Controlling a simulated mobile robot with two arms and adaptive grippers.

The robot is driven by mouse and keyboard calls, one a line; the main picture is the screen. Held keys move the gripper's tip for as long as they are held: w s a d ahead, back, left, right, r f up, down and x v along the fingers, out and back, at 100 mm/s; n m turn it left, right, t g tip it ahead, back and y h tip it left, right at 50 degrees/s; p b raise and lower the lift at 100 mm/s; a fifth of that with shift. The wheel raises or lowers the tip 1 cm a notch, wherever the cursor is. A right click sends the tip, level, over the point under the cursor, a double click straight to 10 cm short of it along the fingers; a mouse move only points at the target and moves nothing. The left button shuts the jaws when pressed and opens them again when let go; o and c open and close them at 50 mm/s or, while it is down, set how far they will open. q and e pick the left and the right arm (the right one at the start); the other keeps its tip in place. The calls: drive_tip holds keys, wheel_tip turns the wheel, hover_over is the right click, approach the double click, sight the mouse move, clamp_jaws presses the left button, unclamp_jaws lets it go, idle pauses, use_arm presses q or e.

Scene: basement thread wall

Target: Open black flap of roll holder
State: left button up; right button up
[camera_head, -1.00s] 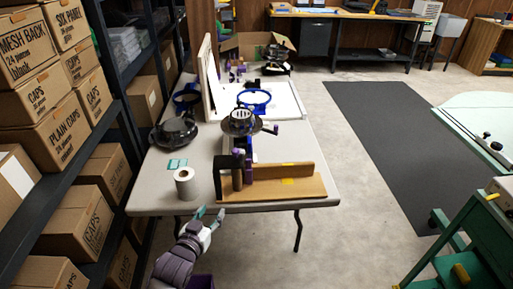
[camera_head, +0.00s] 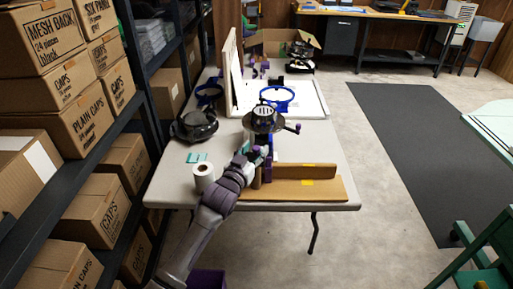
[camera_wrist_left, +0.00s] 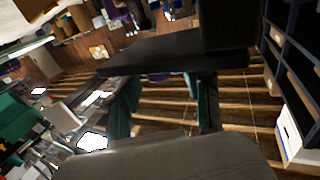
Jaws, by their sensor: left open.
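The roll holder (camera_head: 318,189) is a brown wooden tray with yellow marks at the front of the grey table. Its black end is mostly hidden behind my left arm in the head view. In the left wrist view, a black flap (camera_wrist_left: 165,52) crosses the picture just beyond my fingers, with a black upright part at its right. My left gripper (camera_head: 256,154) is at the holder's left end. Its teal fingers (camera_wrist_left: 163,103) are apart with nothing clearly held between them. Whether they touch the flap, I cannot tell. My right gripper is not in view.
A white paper roll (camera_head: 204,177) stands beside my left forearm. A round metal-topped device (camera_head: 263,119) is just behind the holder, and a black rounded object (camera_head: 195,125) sits behind the roll. Shelves with boxes (camera_head: 40,167) line the left.

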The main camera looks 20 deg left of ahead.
use_arm(q)
drive_tip(key=shift+w+d, duration=0.1)
drive_tip(key=shift+w, duration=0.65)
clamp_jaws()
